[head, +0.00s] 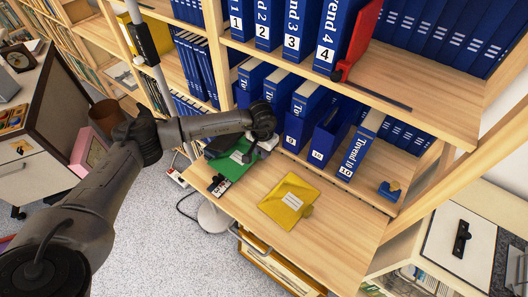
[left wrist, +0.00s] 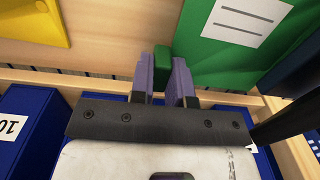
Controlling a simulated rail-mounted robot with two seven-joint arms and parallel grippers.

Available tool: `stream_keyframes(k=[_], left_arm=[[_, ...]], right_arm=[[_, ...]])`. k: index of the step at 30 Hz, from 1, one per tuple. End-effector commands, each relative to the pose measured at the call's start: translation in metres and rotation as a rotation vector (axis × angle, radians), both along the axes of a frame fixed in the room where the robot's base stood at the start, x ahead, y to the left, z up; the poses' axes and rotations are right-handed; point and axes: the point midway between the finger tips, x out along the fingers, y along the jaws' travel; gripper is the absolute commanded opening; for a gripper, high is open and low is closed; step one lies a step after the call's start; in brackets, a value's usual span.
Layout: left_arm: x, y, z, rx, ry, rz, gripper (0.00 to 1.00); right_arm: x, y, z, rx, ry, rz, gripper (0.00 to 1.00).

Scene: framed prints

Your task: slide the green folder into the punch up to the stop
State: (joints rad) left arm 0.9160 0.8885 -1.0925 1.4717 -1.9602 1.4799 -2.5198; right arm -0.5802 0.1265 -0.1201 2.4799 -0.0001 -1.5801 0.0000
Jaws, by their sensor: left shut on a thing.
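The green folder (head: 232,164) with a white label lies on the wooden desk board at its left end; it also fills the upper right of the left wrist view (left wrist: 225,48). My left gripper (head: 262,146) is at the folder's right side. In the left wrist view its purple fingers (left wrist: 164,80) are shut on a small green tab of the folder (left wrist: 161,62). A dark object that looks like the punch (head: 216,146) is at the folder's back left edge, largely hidden by my arm. I cannot tell how far the folder is inside it. My right gripper is not in view.
A yellow folder (head: 289,200) with a round tab lies on the board (head: 345,228) to the right. Blue numbered binders (head: 301,118) stand behind, below a shelf with more binders and a red bookend (head: 360,40). A small blue-and-yellow item (head: 390,190) sits far right.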

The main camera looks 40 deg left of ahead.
Motion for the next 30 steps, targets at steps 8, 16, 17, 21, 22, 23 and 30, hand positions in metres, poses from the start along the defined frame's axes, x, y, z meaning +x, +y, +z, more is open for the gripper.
stream_keyframes(k=[8,16,17,21,22,23,30], left_arm=[[-0.0007,0.0067,-0.0003,0.0,-0.001,0.001,0.0],[-0.0009,0.0087,-0.0001,0.001,0.0,0.001,0.0],[-0.0009,0.0088,-0.0001,0.001,0.0,0.001,0.0],[-0.001,0.0087,-0.0001,0.001,0.0,0.001,0.23],[-0.001,0.0087,-0.0001,0.001,0.0,0.001,0.26],[-0.001,0.0087,-0.0001,0.001,0.0,0.001,0.29],[-0.001,0.0084,-0.0002,0.001,0.0,0.001,0.46]], right_arm=[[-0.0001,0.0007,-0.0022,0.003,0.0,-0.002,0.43],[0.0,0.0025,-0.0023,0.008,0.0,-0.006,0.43],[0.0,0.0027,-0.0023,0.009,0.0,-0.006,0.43],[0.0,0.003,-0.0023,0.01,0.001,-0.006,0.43],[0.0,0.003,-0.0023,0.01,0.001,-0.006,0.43],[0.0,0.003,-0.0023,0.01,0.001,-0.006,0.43],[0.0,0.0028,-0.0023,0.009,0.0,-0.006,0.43]])
